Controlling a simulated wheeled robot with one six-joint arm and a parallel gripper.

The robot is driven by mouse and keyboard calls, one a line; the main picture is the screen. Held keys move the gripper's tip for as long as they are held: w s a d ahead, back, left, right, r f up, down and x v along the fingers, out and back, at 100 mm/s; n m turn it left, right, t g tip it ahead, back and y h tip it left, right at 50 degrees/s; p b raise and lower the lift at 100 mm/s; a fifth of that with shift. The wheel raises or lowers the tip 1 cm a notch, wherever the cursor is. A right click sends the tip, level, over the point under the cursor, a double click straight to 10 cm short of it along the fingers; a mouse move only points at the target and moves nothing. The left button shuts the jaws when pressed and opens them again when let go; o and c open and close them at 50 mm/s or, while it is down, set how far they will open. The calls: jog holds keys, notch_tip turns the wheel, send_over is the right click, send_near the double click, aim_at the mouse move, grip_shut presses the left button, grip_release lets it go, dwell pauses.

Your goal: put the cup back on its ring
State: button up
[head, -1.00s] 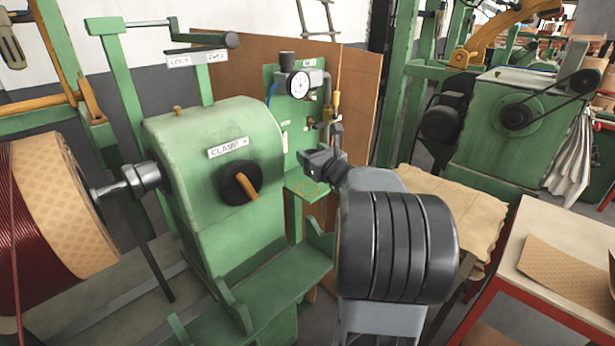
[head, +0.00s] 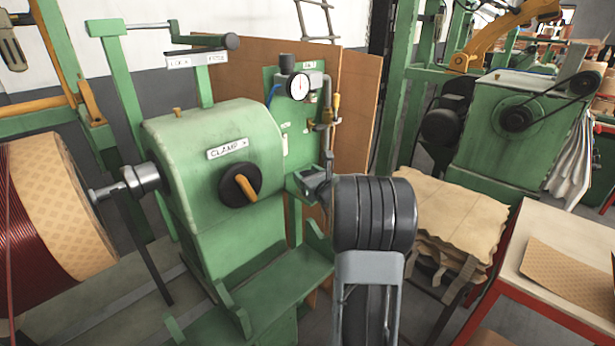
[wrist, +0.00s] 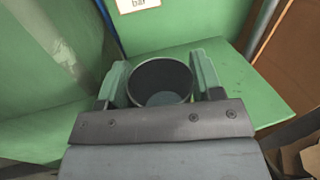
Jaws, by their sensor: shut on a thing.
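The dark, open-topped cup (wrist: 162,90) is between the two fingers of my gripper (wrist: 162,76) in the wrist view. The fingers are shut on its sides, and I look down into its mouth. The green shelf (wrist: 252,88) lies below and around it; I cannot tell whether the cup's base touches it. In the head view my gripper (head: 311,184) is at the small shelf under the gauge panel, and the cup cannot be made out there. The ring is not visible in either view now; my gripper and the cup cover that part of the shelf.
The green panel with the dial gauge (head: 299,86) and pipes rises behind the shelf. The green clamp machine with its black knob (head: 240,185) stands close on the left. A brown board (head: 357,110) stands behind. Stacked brown sheets (head: 455,215) are on the right.

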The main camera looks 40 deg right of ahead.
jog(key=shift+f+b, duration=0.2)
jog(key=shift+b, duration=0.1)
jog(key=o, duration=1)
jog(key=shift+r, duration=0.1)
jog(key=shift+r+p, duration=0.2)
jog(key=shift+p, duration=0.15)
jog(key=s, duration=1.2)
jog(key=shift+a+b, duration=0.35)
